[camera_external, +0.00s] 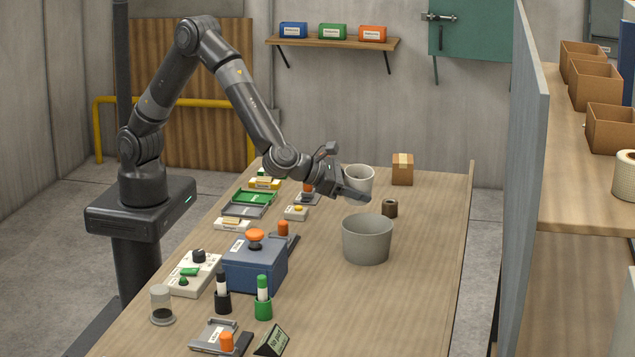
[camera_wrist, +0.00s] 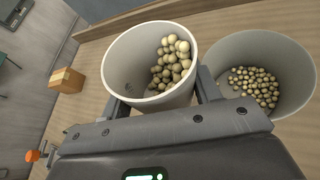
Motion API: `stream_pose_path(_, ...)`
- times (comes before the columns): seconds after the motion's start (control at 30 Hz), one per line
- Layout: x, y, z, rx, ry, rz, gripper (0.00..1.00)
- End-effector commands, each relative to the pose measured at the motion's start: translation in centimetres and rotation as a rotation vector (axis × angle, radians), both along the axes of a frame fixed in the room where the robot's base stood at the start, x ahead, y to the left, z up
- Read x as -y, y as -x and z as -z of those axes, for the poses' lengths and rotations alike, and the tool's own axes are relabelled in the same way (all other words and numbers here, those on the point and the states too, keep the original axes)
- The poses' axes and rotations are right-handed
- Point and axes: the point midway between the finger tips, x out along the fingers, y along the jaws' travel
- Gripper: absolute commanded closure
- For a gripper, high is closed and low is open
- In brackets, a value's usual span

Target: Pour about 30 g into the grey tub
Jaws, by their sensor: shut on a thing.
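My gripper (camera_external: 350,194) is shut on a pale cup (camera_external: 360,177); one finger shows on each side of the cup in the wrist view (camera_wrist: 162,98). The cup (camera_wrist: 125,62) holds round beige beads (camera_wrist: 172,64), heaped toward the side nearer the tub. I cannot tell how far the cup is tilted. The grey tub (camera_external: 367,243) stands upright on the table, just in front of the cup in the external view. In the wrist view the tub (camera_wrist: 296,58) is right of the cup, with many beads (camera_wrist: 254,86) on its floor. No beads are seen in the air.
A cardboard box (camera_external: 402,170) and a small brown cylinder (camera_external: 389,208) stand on the table (camera_external: 420,270) near the tub. A blue box (camera_external: 255,266) with an orange knob, trays and bottles crowd the left side. The table's front right is clear. A grey partition (camera_external: 515,180) stands at right.

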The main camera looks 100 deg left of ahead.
Motion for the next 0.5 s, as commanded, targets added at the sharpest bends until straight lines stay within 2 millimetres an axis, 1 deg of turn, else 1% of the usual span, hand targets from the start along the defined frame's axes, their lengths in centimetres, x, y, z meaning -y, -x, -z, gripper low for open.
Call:
stream_pose_path(0.23, -0.68, 0.33, 0.54, 0.046, 0.105, 0.000, 0.68)
stream_pose_path(0.5, -1.00, 0.47, 0.73, 0.077, 0.166, 0.000, 0.68)
